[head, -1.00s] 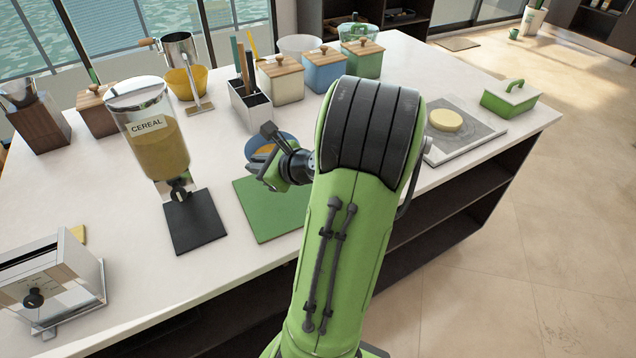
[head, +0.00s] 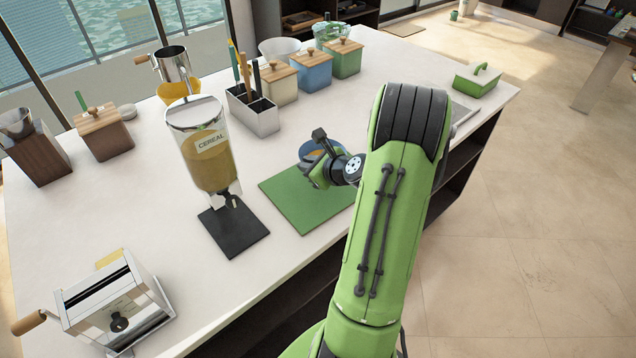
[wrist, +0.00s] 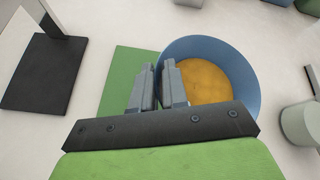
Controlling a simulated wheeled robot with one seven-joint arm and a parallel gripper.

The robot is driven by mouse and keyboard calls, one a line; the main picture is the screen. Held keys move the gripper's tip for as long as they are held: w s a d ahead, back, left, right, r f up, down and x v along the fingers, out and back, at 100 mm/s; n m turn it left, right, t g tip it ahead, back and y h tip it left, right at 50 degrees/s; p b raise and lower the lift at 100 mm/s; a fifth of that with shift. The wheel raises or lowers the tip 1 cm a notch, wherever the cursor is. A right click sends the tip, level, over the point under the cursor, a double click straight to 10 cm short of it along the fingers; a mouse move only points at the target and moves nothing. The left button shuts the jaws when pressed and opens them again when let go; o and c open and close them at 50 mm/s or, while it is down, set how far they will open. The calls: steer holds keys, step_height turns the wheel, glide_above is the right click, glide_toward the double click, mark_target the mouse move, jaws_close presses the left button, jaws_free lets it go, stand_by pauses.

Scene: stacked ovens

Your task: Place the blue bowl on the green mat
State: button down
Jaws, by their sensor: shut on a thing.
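The blue bowl (wrist: 232,64) has an orange-yellow inside and fills the upper middle of the wrist view. In the head view the blue bowl (head: 313,150) is mostly hidden behind my gripper (head: 312,172). My gripper (wrist: 162,88) is shut on the bowl's left rim, one finger inside and one outside. The green mat (head: 297,205) lies flat on the counter below and around my gripper. In the wrist view the green mat (wrist: 128,68) shows to the left of the bowl and partly under it. I cannot tell the bowl's height above the mat.
A cereal dispenser (head: 210,155) on a black base stands left of the mat. A grey utensil holder (head: 252,112) and several lidded canisters (head: 312,72) stand behind. A toaster (head: 115,305) is at the front left. The counter between dispenser and mat is narrow.

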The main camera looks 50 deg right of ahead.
step_height(320, 180, down, 6)
steer(key=shift+r+b, duration=0.25)
steer(key=shift+b, duration=0.3)
steer(key=shift+f, duration=0.15)
steer(key=c, duration=1.1)
jaws_free()
steer(key=shift+c, duration=0.2)
